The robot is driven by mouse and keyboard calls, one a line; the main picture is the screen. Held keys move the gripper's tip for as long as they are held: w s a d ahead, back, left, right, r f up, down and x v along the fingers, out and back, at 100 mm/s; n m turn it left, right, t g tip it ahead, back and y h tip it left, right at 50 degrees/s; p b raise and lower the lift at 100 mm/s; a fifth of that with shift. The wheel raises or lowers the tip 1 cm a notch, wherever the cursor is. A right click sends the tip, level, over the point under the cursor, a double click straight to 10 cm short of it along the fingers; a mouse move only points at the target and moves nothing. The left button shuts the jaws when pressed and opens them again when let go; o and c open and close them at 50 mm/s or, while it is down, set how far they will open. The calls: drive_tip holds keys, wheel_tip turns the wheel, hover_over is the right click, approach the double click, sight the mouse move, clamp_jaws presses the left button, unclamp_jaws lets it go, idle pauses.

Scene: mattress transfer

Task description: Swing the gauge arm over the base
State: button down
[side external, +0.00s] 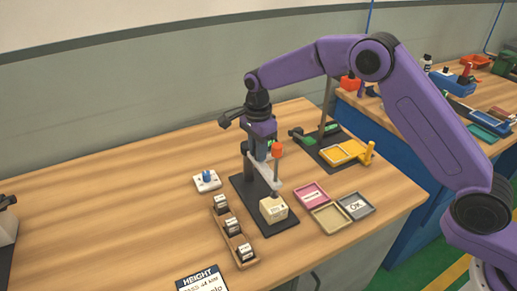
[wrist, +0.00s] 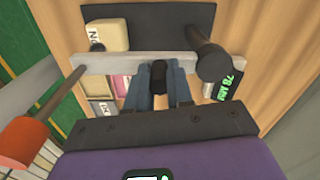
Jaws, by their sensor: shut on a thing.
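The gauge has a dark base plate (side external: 251,193), which also shows in the wrist view (wrist: 150,18). Its pale grey gauge arm (side external: 262,172) runs out from a dark post (wrist: 207,50). In the wrist view the gauge arm (wrist: 120,62) crosses along the base's near edge. An orange-capped rod (side external: 277,150) stands at the arm's outer part. A cream labelled block (side external: 273,209) sits on the base, close to the arm's outer end; whether the rod touches it I cannot tell. My gripper (wrist: 159,82) is shut on a small black handle (wrist: 159,74) on the arm.
A wooden rack (side external: 234,238) with labelled blocks lies left of the base. A white plate with a blue knob (side external: 207,180) is behind it. Pink (side external: 312,194), tan (side external: 330,218) and grey "OK" (side external: 356,205) trays sit to the right. A yellow-and-green fixture (side external: 345,152) stands behind.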

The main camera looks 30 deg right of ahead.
drive_tip(key=shift+a+r, duration=0.1)
drive_tip(key=c, duration=1)
unclamp_jaws()
wheel_tip(320, 180, up, 17)
drive_tip(key=shift+r, duration=0.2)
